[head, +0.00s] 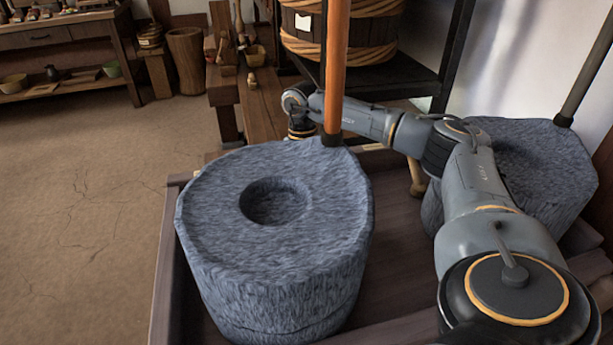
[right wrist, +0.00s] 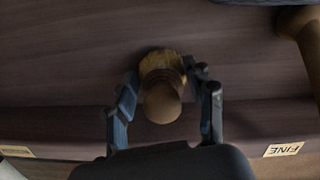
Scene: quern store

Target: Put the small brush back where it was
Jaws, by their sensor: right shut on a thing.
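In the right wrist view the small brush (right wrist: 162,95) shows end-on, with a rounded brown wooden handle and yellowish bristles beyond it. My right gripper (right wrist: 166,92) is shut on it, a finger on each side. The brush is over a dark wooden surface (right wrist: 70,60); I cannot tell whether it touches it. In the head view my right arm reaches left behind the near quern stone, and the gripper's fingers and the brush are hidden there. My left gripper is not in view.
A grey quern stone (head: 320,225) with a round hollow and an orange upright post (head: 336,65) stands in a wooden tray frame (head: 165,270). A second quern (head: 540,165) is at right. Another wooden handle (right wrist: 303,50) is at right.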

